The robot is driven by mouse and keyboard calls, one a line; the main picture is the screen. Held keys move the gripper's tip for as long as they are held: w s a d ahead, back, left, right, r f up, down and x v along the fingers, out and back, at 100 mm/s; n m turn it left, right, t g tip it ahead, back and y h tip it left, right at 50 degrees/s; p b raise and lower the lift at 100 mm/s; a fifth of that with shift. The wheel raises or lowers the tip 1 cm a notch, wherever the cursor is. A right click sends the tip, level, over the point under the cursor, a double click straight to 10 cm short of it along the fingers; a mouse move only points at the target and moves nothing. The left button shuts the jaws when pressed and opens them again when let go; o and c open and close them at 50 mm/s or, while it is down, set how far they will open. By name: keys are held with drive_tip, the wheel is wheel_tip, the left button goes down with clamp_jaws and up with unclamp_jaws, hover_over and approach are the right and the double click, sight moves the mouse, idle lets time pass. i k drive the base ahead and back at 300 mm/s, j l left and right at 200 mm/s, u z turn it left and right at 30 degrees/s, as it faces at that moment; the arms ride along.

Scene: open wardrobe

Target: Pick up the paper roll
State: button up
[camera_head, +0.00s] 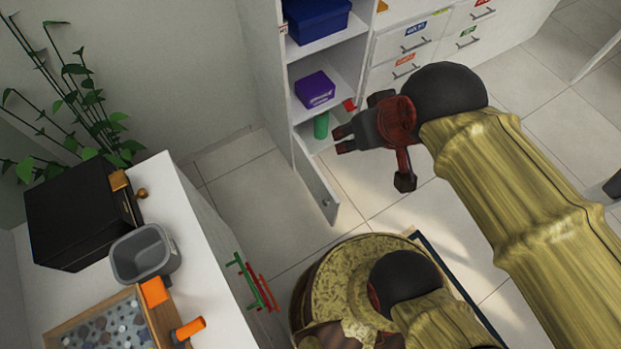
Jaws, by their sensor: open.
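No white paper roll is plain to see. A small green cylinder (321,125) stands upright on the lowest visible shelf of the open wardrobe (303,150); I cannot tell whether it is the paper roll. My gripper (341,139) is open, its fingers pointing left toward the wardrobe opening. The fingertips appear just right of and slightly below the green cylinder in the picture, with nothing seen between them. The gripper and arm hide part of the wardrobe's lower right.
A low door (316,187) stands open below the shelf. A purple box (315,90) and a blue box (318,19) sit on higher shelves. Drawers (405,42) are at right. A counter at left holds a black box (80,215) and grey bin (144,254).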

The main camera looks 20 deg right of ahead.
sight(321, 120)
drive_tip(key=l+u, duration=0.2)
drive_tip(key=l, duration=0.3)
drive_tip(key=i+l+u, duration=0.2)
drive_tip(key=l, duration=0.15)
drive_tip(key=i+l+u, duration=0.15)
drive_tip(key=l, duration=0.2)
drive_tip(key=l+u, duration=0.2)
drive_tip(key=l, duration=0.15)
drive_tip(key=i+l+u, duration=0.15)
drive_tip(key=l, duration=0.25)
drive_tip(key=i+l+u, duration=0.15)
